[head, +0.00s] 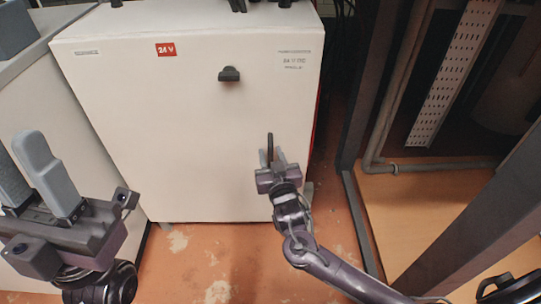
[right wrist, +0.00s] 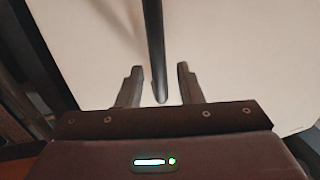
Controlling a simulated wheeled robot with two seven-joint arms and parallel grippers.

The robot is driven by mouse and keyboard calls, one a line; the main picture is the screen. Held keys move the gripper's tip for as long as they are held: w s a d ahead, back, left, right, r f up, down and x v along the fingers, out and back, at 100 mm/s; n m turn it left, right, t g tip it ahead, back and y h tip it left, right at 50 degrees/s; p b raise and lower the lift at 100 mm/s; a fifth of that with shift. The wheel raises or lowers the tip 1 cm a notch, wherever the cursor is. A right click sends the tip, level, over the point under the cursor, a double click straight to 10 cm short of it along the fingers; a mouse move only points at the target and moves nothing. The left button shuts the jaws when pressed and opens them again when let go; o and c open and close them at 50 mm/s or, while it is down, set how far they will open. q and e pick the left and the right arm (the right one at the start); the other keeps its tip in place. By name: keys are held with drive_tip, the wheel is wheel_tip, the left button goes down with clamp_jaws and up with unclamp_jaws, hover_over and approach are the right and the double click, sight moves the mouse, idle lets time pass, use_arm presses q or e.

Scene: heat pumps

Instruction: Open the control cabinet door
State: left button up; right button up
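The control cabinet (head: 180,130) is a white box with a red "24 V" label, and its front door looks shut. A dark vertical handle (head: 270,143) is low on the right side of the door. My right gripper (head: 269,160) is at this handle. In the right wrist view the handle (right wrist: 154,50) stands between the two fingers (right wrist: 158,85), with a gap on both sides, so the gripper is open around it. My left gripper (head: 38,170) is open and empty at the left, in front of a grey-white unit.
A small black knob (head: 229,74) sits on the upper part of the door. A grey-white unit (head: 40,100) stands to the left. Dark posts and a pipe (head: 400,90) stand to the right of the cabinet. The reddish floor (head: 220,260) in front is clear.

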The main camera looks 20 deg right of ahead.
drive_tip(key=shift+w, duration=0.55)
clamp_jaws()
